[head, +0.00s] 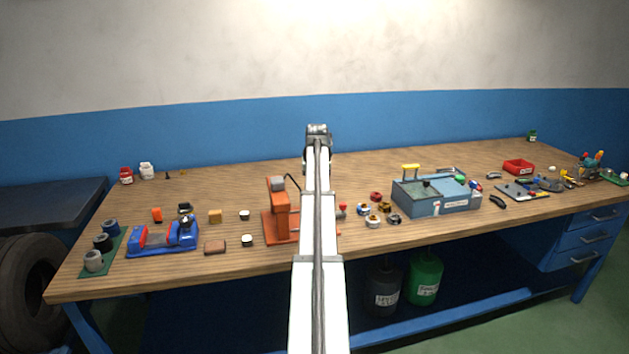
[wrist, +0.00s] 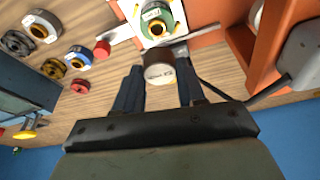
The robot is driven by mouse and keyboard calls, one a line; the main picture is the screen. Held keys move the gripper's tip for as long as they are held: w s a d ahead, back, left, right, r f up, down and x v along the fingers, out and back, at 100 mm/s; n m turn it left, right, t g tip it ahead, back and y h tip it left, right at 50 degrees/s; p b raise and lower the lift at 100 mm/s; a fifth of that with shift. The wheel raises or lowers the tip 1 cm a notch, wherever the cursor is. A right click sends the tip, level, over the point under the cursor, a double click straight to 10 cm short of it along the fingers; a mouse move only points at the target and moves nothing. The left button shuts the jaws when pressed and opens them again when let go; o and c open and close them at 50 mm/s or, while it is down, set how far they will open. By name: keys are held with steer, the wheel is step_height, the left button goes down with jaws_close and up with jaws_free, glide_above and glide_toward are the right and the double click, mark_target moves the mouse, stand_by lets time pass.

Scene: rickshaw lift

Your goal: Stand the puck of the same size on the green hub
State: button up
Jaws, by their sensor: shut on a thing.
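The green hub (wrist: 160,22) shows at the top of the wrist view. It is a green ring with a gold centre, on a pale square plate on the orange press (wrist: 205,35). My gripper (wrist: 159,74) has its two dark fingers on either side of a small dark-brown puck (wrist: 159,52) with a cream, lettered face. The puck is just beside the hub in this view; I cannot tell its height above the plate. In the head view my arm hides the hub and held puck, and the press (head: 280,212) shows to its left.
Two white-topped pucks (head: 247,240) stand left of the press. Several coloured ringed parts (head: 373,221) lie to its right, before a blue-grey box (head: 435,200). A blue vise-like tool (head: 165,238) stands at the left. A red knob (wrist: 102,50) is close to the plate.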

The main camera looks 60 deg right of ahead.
steer(key=shift+f, duration=2.75)
steer(key=shift+f, duration=0.4)
stand_by(0.4)
steer(key=o, duration=1.7)
steer(key=shift+c, duration=0.2)
steer(key=shift+r, duration=3.5)
